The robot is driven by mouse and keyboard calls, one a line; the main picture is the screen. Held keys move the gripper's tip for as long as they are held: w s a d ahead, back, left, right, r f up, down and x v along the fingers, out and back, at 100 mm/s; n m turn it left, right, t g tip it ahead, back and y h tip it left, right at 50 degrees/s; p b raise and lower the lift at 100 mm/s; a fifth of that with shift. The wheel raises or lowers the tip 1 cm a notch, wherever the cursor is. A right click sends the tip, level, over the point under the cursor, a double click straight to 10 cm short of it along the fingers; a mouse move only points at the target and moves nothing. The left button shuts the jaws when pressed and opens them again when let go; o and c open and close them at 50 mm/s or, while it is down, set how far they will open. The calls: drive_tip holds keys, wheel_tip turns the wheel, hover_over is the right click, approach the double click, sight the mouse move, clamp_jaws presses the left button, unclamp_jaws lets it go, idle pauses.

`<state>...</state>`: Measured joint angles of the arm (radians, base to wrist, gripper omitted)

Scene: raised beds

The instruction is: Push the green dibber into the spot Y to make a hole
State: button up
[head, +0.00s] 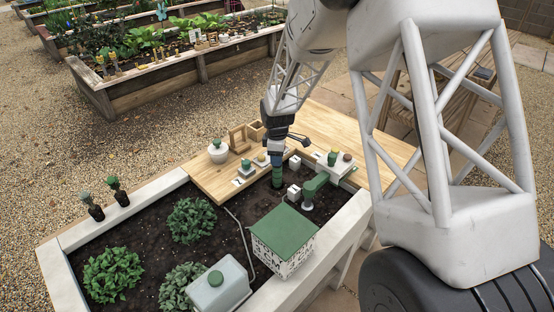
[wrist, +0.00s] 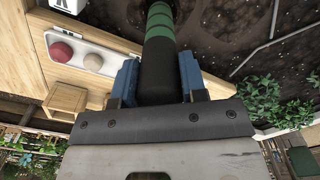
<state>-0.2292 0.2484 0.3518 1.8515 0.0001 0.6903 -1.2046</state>
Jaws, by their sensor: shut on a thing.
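My gripper (head: 276,155) is shut on the green dibber (head: 277,178), which hangs roughly upright over the dark soil by the wooden board's edge. In the wrist view the blue fingers clasp the dibber's black grip (wrist: 158,72). Its green-banded shaft (wrist: 160,22) runs up toward the soil. Its tip is hard to make out, so I cannot tell whether it touches or enters the soil. Two small white blocks stand to the right of the dibber, one behind (head: 295,161) and one in front (head: 293,193). I can read no letter Y, so the spot is not identifiable.
A green-roofed box (head: 284,232) and a green curved object (head: 315,187) stand close on the right. A lidded pale container (head: 218,290) is in front. Leafy plants (head: 192,220) fill the left soil. A white pot (head: 218,151) stands on the wooden board (head: 205,178).

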drive_tip(key=shift+r, duration=3.5)
